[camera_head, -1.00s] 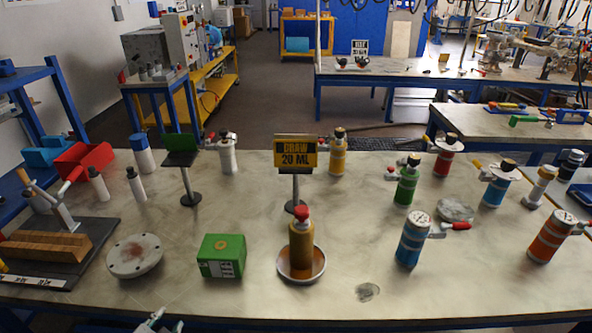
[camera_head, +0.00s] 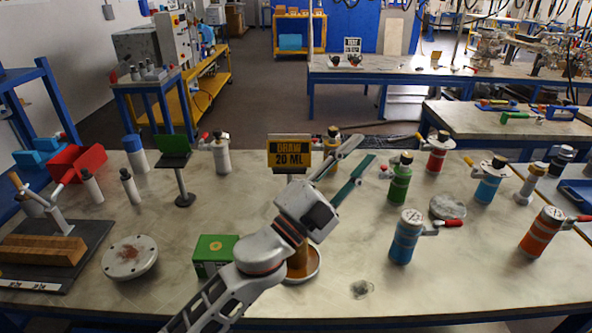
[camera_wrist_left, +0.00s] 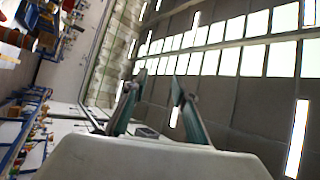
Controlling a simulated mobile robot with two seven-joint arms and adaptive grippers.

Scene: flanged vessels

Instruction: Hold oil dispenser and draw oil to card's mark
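The card (camera_head: 289,153) reads "DRAW 20 ML" and stands on a post at the table's middle. The amber oil dispenser (camera_head: 299,266) sits in a round dish (camera_head: 316,264). Its upper part is hidden behind my left gripper and wrist. My left gripper (camera_head: 364,149) is raised over the table in front of the dispenser, its fingers pointing up and right, away from it. Its two fingers are apart with nothing between them, as the left wrist view (camera_wrist_left: 156,88) also shows. My right gripper is not in view.
A green box (camera_head: 213,250) stands left of the dish, partly behind my arm. A flanged disc (camera_head: 130,257) lies further left. A blue vessel (camera_head: 405,238) and a green vessel (camera_head: 399,182) stand on the right. The table front right of the dish is mostly clear.

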